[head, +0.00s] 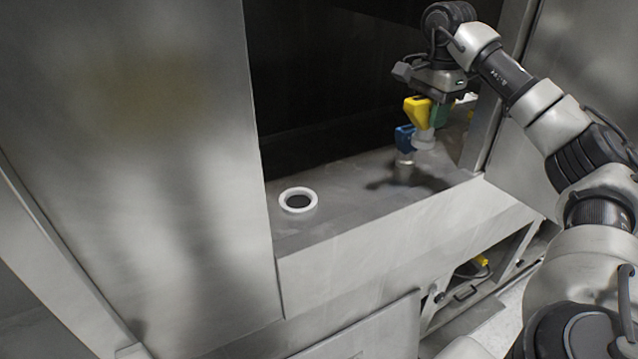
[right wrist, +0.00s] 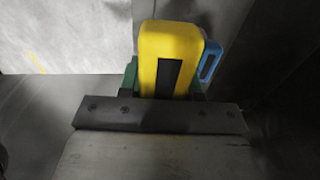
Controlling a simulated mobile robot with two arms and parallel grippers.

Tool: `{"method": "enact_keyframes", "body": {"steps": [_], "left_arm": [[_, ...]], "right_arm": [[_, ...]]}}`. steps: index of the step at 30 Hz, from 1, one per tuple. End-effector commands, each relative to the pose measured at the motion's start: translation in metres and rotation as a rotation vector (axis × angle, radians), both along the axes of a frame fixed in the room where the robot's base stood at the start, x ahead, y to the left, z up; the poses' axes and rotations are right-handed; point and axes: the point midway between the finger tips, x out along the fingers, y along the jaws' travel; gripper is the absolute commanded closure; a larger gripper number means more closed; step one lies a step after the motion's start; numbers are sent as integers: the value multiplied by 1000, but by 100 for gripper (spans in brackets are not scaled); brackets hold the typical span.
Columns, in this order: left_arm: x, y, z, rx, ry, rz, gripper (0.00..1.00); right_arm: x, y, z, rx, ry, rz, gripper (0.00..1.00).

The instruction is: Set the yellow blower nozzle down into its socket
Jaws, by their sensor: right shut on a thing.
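The yellow blower nozzle (head: 416,110) is in my right gripper (head: 430,98), over the right part of the grey ledge. A pale lower part shows beneath the nozzle; I cannot tell whether it touches the ledge. In the right wrist view the nozzle (right wrist: 168,55) appears as a yellow block with a black stripe. My fingertips are mostly hidden. A round white-rimmed socket (head: 285,200) with a dark, empty opening is on the ledge, well to the left of the nozzle. My left gripper is not in view.
A blue piece (head: 404,138) stands close beside the yellow nozzle; it also shows in the right wrist view (right wrist: 210,60). Green (head: 440,113) shows against the nozzle. The ledge (head: 345,190) is clear between socket and nozzle. A steel panel (head: 130,150) rises left of the socket.

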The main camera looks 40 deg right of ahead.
Motion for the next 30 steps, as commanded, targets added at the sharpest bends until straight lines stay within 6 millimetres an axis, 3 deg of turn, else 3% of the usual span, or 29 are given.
{"method": "enact_keyframes", "body": {"steps": [5,10,21,27,30], "left_arm": [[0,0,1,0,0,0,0],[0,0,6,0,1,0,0],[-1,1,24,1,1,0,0],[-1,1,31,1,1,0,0],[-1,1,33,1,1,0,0]], "right_arm": [[3,3,0,0,0,2,97],[22,29,-3,-6,4,7,97],[81,148,-21,-13,4,9,97],[96,204,-31,-6,2,5,97],[99,223,-34,-3,1,4,97]]}}
